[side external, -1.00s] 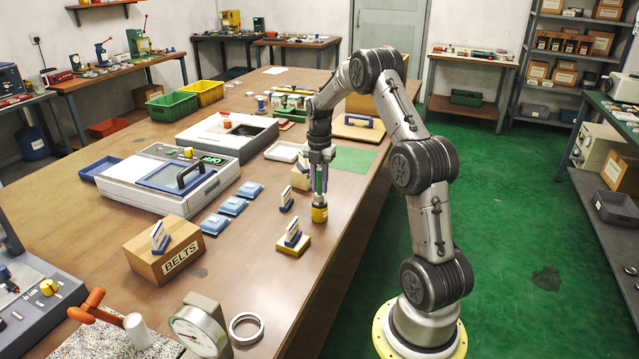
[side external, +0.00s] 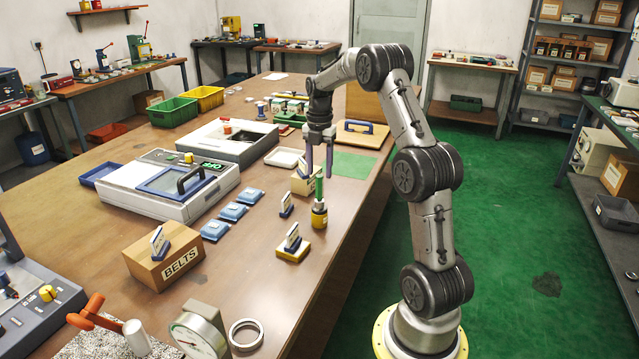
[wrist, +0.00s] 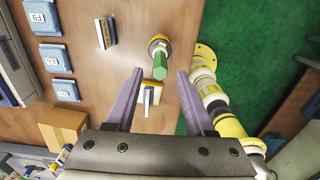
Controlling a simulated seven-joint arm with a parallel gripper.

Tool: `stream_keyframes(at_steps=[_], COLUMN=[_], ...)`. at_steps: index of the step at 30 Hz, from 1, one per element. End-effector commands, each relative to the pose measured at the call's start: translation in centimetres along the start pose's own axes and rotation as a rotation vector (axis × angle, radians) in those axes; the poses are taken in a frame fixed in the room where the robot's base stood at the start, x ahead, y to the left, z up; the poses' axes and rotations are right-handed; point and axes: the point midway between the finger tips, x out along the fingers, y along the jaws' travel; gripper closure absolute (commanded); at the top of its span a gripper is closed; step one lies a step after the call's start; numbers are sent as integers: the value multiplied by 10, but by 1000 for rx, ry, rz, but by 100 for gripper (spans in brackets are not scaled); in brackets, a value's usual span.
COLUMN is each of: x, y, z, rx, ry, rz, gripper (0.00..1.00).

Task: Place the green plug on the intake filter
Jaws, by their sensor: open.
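The green plug (side external: 319,187) stands upright on top of a short yellow-and-dark cylinder (side external: 319,217), which looks like the intake filter, near the right edge of the bench. In the wrist view the plug (wrist: 160,68) points toward the camera and the filter's round rim (wrist: 160,40) shows behind it. My gripper (side external: 319,174) is open, its purple fingers pointing down around and just above the plug's top. In the wrist view my gripper (wrist: 160,73) shows a clear gap on each side of the plug.
A label stand on a yellow base (side external: 292,248) is in front of the filter, and another small label stand (side external: 286,205) is to its left. A cardboard box marked BELTS (side external: 165,255) is at front left. Blue square pads (side external: 233,211) lie left. A green mat (side external: 354,164) lies behind.

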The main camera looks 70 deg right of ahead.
Motion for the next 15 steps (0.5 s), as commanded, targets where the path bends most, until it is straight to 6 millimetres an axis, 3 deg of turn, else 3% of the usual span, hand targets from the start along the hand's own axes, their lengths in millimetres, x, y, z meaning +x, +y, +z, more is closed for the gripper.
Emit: stream_keyframes(at_steps=[4, 11, 15], x=[-28, -50, -67], y=[0, 0, 4], z=[0, -1, -24], rx=[0, 3, 67], ry=[-3, -1, -17], rz=[3, 1, 20], gripper=[46, 46, 46])
